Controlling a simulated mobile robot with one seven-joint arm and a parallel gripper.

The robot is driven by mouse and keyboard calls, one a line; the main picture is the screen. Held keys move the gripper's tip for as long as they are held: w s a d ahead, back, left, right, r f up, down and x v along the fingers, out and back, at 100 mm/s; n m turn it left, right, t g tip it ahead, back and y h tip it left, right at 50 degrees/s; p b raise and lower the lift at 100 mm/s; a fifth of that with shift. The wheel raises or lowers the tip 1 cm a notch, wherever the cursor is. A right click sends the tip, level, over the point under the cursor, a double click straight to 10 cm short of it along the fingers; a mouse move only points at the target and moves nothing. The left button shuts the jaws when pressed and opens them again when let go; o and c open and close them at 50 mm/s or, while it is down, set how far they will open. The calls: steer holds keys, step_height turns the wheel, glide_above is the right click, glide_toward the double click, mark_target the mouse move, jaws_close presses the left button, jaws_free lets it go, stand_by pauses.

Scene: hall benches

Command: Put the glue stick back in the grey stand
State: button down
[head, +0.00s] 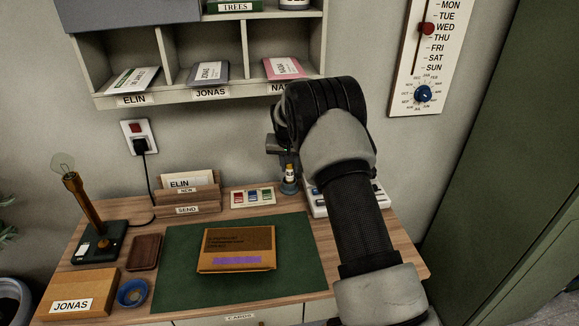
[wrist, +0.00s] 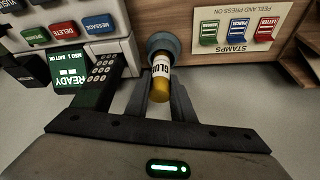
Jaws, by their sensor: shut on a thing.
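The glue stick (wrist: 160,80), yellow and white with a GLUE label, is between the two dark fingers of my gripper (wrist: 160,98) in the wrist view. My gripper is shut on it. The round blue-grey stand (wrist: 163,42) is directly beyond the stick's far end. In the head view the glue stick (head: 289,172) is upright, right over the stand (head: 289,187) at the back of the desk. Its lower end is at the stand's mouth; I cannot tell how far inside it is. My arm hides part of the gripper there.
A stamps card (head: 252,197) lies left of the stand, and a white answering machine (wrist: 85,50) stands close on its other side. A brown parcel (head: 237,262) lies on the green mat (head: 300,240). A letter shelf (head: 210,97) hangs above.

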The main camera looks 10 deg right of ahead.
steer(key=shift+f, duration=0.4)
steer(key=shift+f, duration=0.1)
steer(key=c, duration=1.5)
jaws_free()
steer(key=shift+c, duration=0.2)
